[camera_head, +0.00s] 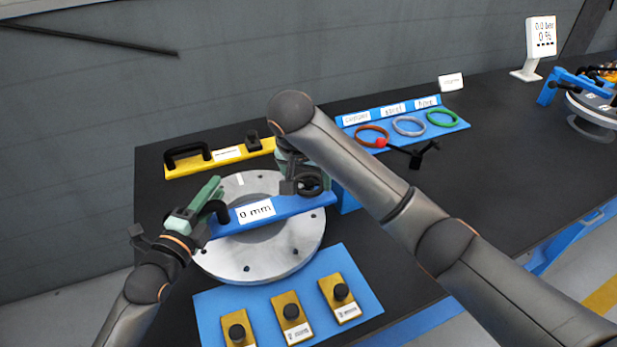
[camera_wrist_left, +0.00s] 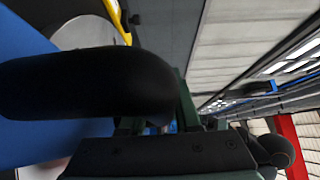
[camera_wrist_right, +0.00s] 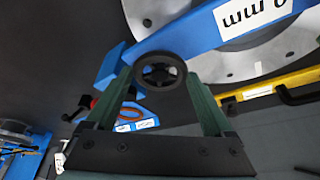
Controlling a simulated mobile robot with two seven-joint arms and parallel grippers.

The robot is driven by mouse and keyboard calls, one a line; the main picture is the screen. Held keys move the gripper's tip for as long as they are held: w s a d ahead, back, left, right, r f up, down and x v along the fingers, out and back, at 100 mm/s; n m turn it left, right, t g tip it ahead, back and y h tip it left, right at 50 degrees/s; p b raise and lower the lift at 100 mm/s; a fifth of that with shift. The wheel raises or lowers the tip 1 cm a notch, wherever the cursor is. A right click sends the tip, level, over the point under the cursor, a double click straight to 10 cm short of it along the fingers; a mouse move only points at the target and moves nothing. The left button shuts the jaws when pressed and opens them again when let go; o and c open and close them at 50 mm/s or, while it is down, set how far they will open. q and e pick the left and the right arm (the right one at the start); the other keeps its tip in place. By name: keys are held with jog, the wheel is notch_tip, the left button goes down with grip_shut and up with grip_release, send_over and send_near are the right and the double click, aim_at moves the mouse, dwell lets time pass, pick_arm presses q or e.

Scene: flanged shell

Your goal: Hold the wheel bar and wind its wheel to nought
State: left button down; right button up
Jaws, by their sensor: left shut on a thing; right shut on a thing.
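The blue wheel bar (camera_head: 285,206) lies across the grey flanged ring (camera_head: 262,262). Its label reads "0 mm". A black handle (camera_head: 219,210) stands at its left end and a small black handwheel (camera_head: 309,184) at its right end. My left gripper (camera_head: 209,203) is shut on the handle, which fills much of the left wrist view (camera_wrist_left: 90,84). My right gripper (camera_wrist_right: 160,78) is shut on the handwheel, with the wheel between its fingertips in the right wrist view. In the head view my right arm partly hides that gripper.
A yellow bar (camera_head: 200,163) with a black handle lies behind the ring. A blue mat (camera_head: 212,306) with several knobbed yellow blocks lies in front. A display (camera_head: 541,38) stands far right.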

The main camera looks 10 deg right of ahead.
aim_at(304, 190)
jog(key=shift+m+h, duration=0.3)
jog(key=shift+m, duration=0.2)
jog(key=o, duration=1.1)
jog(key=shift+w+v, duration=0.1)
jog(key=shift+v, duration=0.9)
jog(key=shift+w+v, duration=0.15)
jog(key=shift+v, duration=0.85)
jog(key=shift+s+r, duration=0.25)
jog(key=shift+r, duration=0.25)
jog(key=v, duration=0.7)
jog(key=shift+s+a, duration=0.1)
